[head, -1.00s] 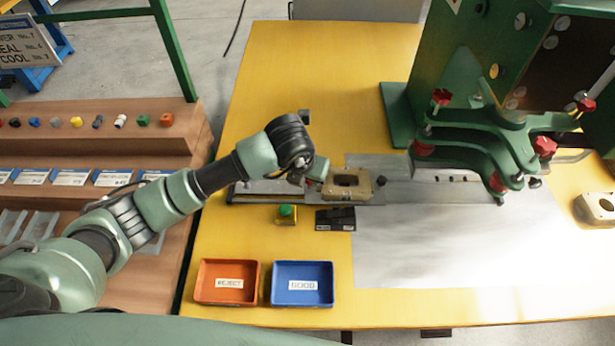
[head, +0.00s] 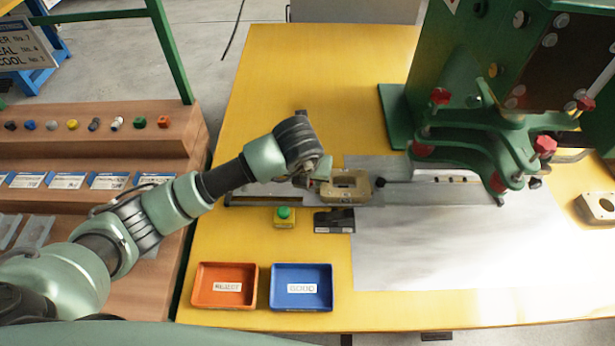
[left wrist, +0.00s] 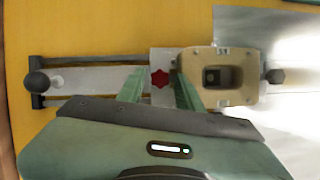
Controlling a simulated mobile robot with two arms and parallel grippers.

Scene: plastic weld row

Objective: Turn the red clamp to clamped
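The red clamp knob (left wrist: 160,79) is star-shaped and sits on the slide fixture, just left of the tan housing (left wrist: 222,75) in the left wrist view. My left gripper (left wrist: 158,76) is open above the fixture. Its two green fingers lie on either side of the red knob, with a visible gap on each side. In the head view my left gripper (head: 318,176) is at the left end of the tan housing (head: 350,187), and it largely hides the clamp. My right gripper is not in view.
A green button box (head: 284,216) and a black block (head: 335,221) sit in front of the fixture. An orange REJECT tray (head: 225,266) and a blue GOOD tray (head: 302,266) are nearer. The green press (head: 395,115) stands at right. The yellow table behind is clear.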

